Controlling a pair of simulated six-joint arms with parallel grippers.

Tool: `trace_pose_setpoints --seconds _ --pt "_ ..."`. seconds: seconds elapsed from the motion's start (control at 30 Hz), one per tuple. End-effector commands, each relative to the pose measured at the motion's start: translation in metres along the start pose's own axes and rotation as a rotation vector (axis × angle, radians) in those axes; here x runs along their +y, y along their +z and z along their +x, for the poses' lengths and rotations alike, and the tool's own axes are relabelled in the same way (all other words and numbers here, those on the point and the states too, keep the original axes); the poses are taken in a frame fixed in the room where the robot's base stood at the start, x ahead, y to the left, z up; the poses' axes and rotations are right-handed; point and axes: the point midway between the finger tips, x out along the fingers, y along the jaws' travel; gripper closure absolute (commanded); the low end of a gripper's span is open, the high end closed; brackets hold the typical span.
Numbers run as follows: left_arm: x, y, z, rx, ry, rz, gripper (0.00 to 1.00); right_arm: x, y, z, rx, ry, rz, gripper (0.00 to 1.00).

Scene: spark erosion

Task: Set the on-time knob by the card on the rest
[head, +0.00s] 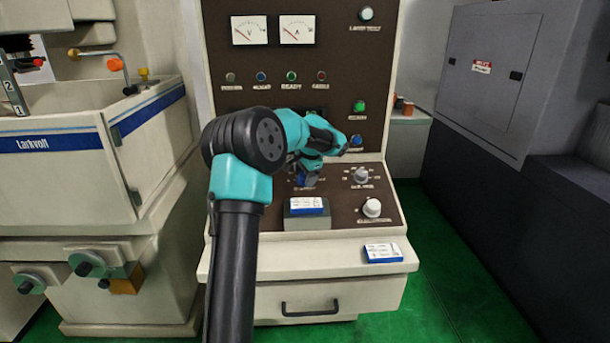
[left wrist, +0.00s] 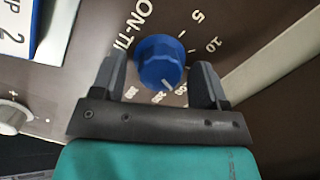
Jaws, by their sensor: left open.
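The blue on-time knob (left wrist: 158,58) sits between the open fingers of my left gripper (left wrist: 157,72), with a narrow gap on each side. Its white mark points to the lower edge in the wrist view, towards small numbers that are hard to read; 5 and 10 are at the upper right. In the head view my left gripper (head: 306,166) is over the panel and the blue knob (head: 306,180) shows below it, partly hidden. A white and blue card (head: 306,205) leans on the grey rest (head: 308,223); its text is too small to read there. My right gripper is not seen.
A grey-white knob (head: 372,208) and a selector knob (head: 361,174) are to the right on the same sloping panel. Another card (head: 382,252) lies on the cream ledge in front. Two meters and several buttons are on the upright panel behind.

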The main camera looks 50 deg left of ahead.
Motion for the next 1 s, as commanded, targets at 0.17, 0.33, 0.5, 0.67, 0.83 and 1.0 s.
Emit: trace_pose_setpoints --seconds 0.17,0.33,0.5,0.67,0.83,1.0 --pt "0.0 -0.0001 0.0008 0.0 0.0 0.0 0.32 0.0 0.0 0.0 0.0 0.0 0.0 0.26" --pt "0.0 -0.0001 0.0006 0.001 0.0 0.0 0.4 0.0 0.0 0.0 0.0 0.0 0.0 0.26" --pt "0.0 -0.0001 0.0004 0.001 0.0 0.0 0.56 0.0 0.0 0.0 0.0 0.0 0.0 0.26" --pt "0.0 -0.0001 0.0003 0.001 0.0 0.0 0.72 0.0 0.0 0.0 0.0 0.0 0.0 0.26" --pt "0.0 -0.0001 0.0003 0.001 0.0 -0.001 0.82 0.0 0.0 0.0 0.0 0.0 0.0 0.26" --pt "0.0 -0.0001 0.0002 0.001 0.002 -0.015 0.82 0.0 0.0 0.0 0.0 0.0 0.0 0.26"
